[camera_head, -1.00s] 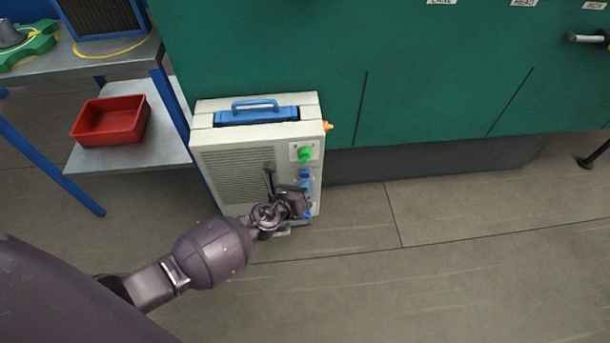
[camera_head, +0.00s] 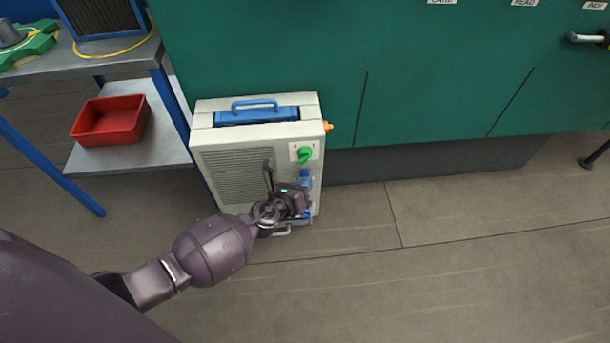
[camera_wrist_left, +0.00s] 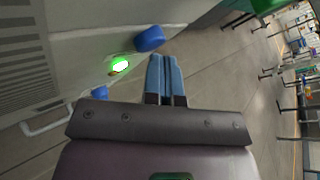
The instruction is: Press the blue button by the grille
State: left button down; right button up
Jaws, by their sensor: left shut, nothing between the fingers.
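A pale box-shaped machine (camera_head: 260,135) stands on the floor against the green cabinet. Its front has a grille (camera_head: 232,172) on the left and a strip of controls on the right, with a green knob (camera_head: 305,154) near the top. In the left wrist view, a blue button (camera_wrist_left: 149,38) lies just beyond and left of my fingertips. A lit green lamp (camera_wrist_left: 120,67) and a second blue part (camera_wrist_left: 99,93) are on the same face. My left gripper (camera_head: 304,181) is shut and empty, in front of the control strip; it also shows in the left wrist view (camera_wrist_left: 164,62). Contact cannot be told.
A blue handle (camera_head: 255,103) is on the machine's top, and an orange part (camera_head: 328,126) sticks out on its right. A shelf unit with a red bin (camera_head: 110,120) stands at the left. The floor (camera_head: 450,230) to the right is clear.

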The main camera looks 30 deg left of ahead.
pick_arm(q)
jog(key=shift+s, duration=0.1)
jog(key=shift+s+d, duration=0.45)
jog(key=shift+s, duration=0.15)
jog(key=shift+s+d, duration=0.1)
jog(key=shift+s, duration=0.05)
jog(key=s+d, duration=0.1)
jog(key=s, duration=0.1)
jog(key=s+d, duration=0.1)
jog(key=shift+s+d, duration=0.3)
jog(key=shift+s, duration=0.1)
dwell(0.7)
